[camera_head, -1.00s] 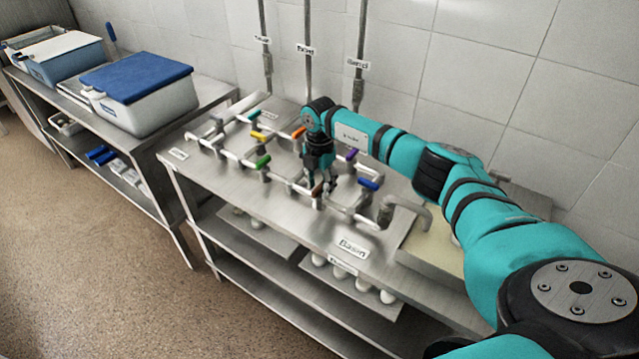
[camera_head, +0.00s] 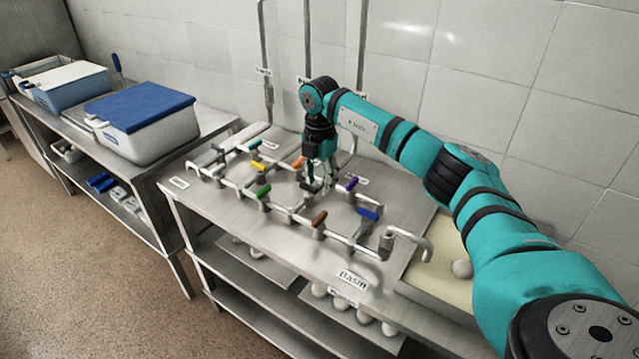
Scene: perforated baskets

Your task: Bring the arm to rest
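My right arm (camera_head: 470,205) comes in from the lower right, its teal links reaching over the steel table. My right gripper (camera_head: 318,186) points down above the pipework between the orange (camera_head: 299,163) and purple (camera_head: 351,184) valve handles. Its fingers look a little apart, with nothing clearly held between them; the small size makes their exact opening hard to tell. My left gripper is not in view.
Pipes with coloured valves, including green (camera_head: 263,192), brown (camera_head: 319,219) and blue (camera_head: 367,214) handles, cover the steel table (camera_head: 225,222). A curved spout (camera_head: 412,238) stands over a basin (camera_head: 433,263). A blue-lidded bin (camera_head: 140,104) is on the left table. Tiled wall behind.

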